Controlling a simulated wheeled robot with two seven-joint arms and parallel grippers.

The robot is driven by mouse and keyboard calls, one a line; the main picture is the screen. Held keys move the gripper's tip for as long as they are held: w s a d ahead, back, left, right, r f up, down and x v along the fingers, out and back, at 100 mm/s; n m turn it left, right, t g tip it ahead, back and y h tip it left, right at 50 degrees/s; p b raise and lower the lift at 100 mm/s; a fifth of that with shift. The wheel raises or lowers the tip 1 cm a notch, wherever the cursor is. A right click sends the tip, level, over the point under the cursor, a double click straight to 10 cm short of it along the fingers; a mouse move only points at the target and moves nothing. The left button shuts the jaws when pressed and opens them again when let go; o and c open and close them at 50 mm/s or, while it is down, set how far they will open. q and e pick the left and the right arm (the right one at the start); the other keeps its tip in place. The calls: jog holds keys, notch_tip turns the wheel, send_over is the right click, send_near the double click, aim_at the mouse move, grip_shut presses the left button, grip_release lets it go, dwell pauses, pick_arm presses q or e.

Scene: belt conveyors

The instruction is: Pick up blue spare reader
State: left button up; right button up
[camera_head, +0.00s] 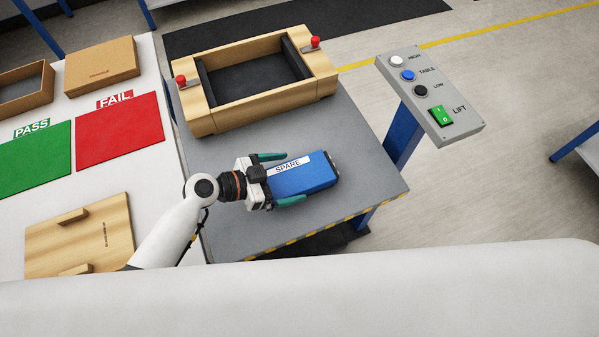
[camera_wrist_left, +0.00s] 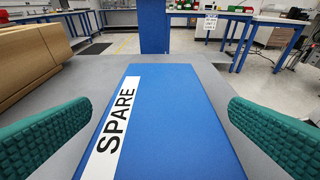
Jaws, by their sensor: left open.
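The blue spare reader (camera_head: 310,178) is a blue box with a white "SPARE" label, lying on the grey table (camera_head: 362,150). My left gripper (camera_head: 284,178) is open, with one green-padded finger on each side of the reader's near end. In the left wrist view the reader (camera_wrist_left: 175,120) fills the middle between the two green pads (camera_wrist_left: 160,135), with a gap visible on both sides. My right gripper is not in view.
A wooden frame (camera_head: 222,119) with red knobs stands behind the reader. A lift control panel (camera_head: 430,95) rises at the table's right. A white table at left carries green PASS (camera_head: 35,160) and red FAIL (camera_head: 120,132) mats, boxes and a wooden board (camera_head: 80,237).

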pick_arm(q)
jog(key=shift+x, duration=0.9)
jog(key=shift+r, duration=0.1)
jog(key=c, duration=1.2)
